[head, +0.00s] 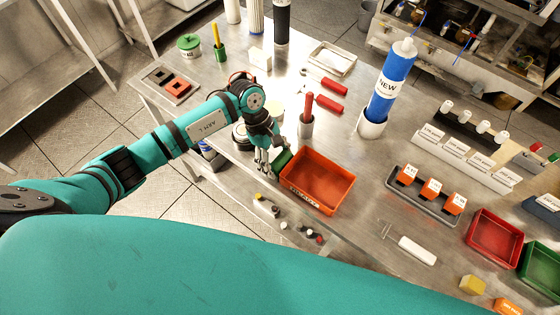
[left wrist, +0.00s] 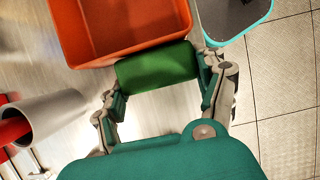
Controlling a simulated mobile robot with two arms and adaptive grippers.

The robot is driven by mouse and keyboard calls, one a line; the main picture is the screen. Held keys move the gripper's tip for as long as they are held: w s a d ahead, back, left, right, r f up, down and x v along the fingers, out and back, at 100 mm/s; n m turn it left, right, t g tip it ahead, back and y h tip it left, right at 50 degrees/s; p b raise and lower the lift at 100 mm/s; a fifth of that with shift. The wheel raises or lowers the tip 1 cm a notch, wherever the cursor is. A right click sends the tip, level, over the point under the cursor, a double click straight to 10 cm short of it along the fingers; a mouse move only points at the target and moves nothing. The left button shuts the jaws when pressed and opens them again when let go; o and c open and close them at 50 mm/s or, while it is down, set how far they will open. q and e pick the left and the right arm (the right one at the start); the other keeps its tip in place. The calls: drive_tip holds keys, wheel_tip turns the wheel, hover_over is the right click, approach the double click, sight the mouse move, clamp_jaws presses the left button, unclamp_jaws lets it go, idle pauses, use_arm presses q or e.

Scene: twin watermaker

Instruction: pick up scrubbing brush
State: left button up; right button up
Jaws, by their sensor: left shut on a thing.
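My left gripper (head: 270,163) is at the left side of the orange-red tray on the steel bench. It is shut on a green rounded block (head: 283,159), which I take to be the scrubbing brush; no bristles show. In the left wrist view the green block (left wrist: 157,68) lies crosswise between the two fingers of my left gripper (left wrist: 160,85), close beside the tray's wall. I cannot tell whether it touches the bench. My right gripper is not in view.
The orange-red tray (head: 318,208) is right beside the gripper. A grey holder (head: 305,128) with a red-handled tool stands just behind. A blue bottle (head: 390,85) stands further right. A teal-rimmed bin (left wrist: 232,18) is past the bench edge.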

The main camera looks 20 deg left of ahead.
sight(277, 157)
use_arm(q)
drive_tip(key=shift+r, duration=0.1)
wheel_tip(277, 157, up, 9)
drive_tip(key=b, duration=0.3)
drive_tip(key=shift+r, duration=0.45)
